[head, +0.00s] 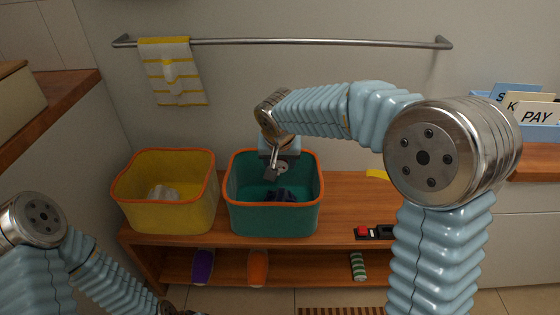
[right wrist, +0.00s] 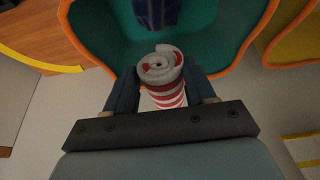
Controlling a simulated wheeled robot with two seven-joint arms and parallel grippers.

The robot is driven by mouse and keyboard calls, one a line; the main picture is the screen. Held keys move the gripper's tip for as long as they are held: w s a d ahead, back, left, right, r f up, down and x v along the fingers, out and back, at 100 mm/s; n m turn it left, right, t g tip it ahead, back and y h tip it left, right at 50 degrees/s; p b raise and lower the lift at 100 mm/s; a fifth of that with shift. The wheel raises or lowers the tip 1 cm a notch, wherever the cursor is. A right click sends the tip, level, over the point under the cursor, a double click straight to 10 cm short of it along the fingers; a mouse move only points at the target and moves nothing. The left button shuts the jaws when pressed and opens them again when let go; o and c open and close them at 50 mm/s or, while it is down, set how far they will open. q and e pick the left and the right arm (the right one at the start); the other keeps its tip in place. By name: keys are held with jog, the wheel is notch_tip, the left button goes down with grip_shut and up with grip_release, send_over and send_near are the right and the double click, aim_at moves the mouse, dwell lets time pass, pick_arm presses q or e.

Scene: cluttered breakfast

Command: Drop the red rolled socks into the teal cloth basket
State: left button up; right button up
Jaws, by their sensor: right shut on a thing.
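The red rolled socks (right wrist: 162,78), striped red and white, are held between the two fingers of my right gripper (right wrist: 165,92) in the right wrist view. In the head view my right gripper (head: 276,172) points down over the teal cloth basket (head: 270,221), which has an orange rim. The basket also shows in the right wrist view (right wrist: 110,30), with a dark bundle (right wrist: 157,12) inside it. The socks are hard to make out in the head view. My left arm is at the lower left, and its gripper is out of the picture.
A yellow basket (head: 168,212) holding something pale stands left of the teal one on the wooden bench (head: 345,205). A red and black item (head: 372,232) lies to the right. A purple item (head: 203,266), an orange item (head: 258,268) and a green striped roll (head: 357,266) are on the lower shelf.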

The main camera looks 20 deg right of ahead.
jog(key=shift+f, duration=0.4)
jog(key=shift+f+b, duration=0.9)
jog(key=shift+f, duration=1.6)
jog(key=o, duration=1.1)
jog(key=shift+r, duration=0.1)
send_near(280, 173)
jog(key=shift+s+a+r, duration=0.1)
jog(key=shift+s+r, duration=0.15)
jog(key=shift+r, duration=0.35)
jog(key=shift+s, duration=0.1)
